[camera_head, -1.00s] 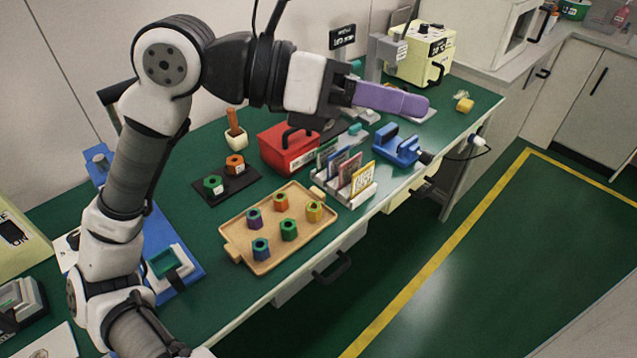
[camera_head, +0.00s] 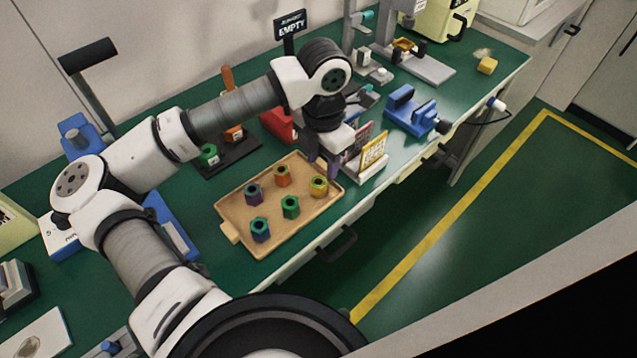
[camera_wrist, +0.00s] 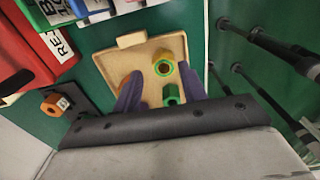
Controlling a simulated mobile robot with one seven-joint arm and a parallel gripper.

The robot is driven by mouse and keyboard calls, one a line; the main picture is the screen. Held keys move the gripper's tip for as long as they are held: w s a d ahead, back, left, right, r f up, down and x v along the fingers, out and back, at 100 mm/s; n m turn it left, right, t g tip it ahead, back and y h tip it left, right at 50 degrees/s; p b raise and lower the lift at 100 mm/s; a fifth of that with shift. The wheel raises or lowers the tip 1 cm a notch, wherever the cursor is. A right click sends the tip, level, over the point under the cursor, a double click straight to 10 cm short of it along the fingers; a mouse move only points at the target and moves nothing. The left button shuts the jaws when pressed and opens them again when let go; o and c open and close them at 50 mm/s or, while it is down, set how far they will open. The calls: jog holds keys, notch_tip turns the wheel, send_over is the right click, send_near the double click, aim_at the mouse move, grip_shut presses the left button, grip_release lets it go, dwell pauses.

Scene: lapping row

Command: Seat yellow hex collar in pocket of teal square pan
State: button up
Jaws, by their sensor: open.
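The yellow hex collar (camera_head: 319,186) stands upright at the right end of the tan tray (camera_head: 239,204), among several other hex collars. In the wrist view the yellow collar (camera_wrist: 163,67) lies ahead of and between the purple fingers. My gripper (camera_head: 325,165) points down just above the yellow collar, open and empty; its spread fingers also show in the wrist view (camera_wrist: 160,88). I cannot tell the exact height gap. The teal square pan is not visible now; my arm covers that part of the bench near the blue base (camera_head: 172,228).
A card rack with a yellow card (camera_head: 373,150) stands close right of my gripper. A red box (camera_head: 277,124) is behind the tray. A dark stand holds a green collar (camera_head: 208,154) and an orange one. A blue vise (camera_head: 412,112) is farther right.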

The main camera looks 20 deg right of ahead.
jog(key=shift+f, duration=0.6)
jog(key=f, duration=0.1)
jog(key=f+p, duration=0.1)
jog(key=a+f, duration=0.1)
jog(key=f, duration=0.1)
jog(key=shift+s+p, duration=0.3)
jog(key=shift+s, duration=0.1)
jog(key=shift+f, duration=0.6)
jog(key=c, duration=0.7)
jog(key=shift+r, duration=0.15)
jog(key=shift+c, duration=0.2)
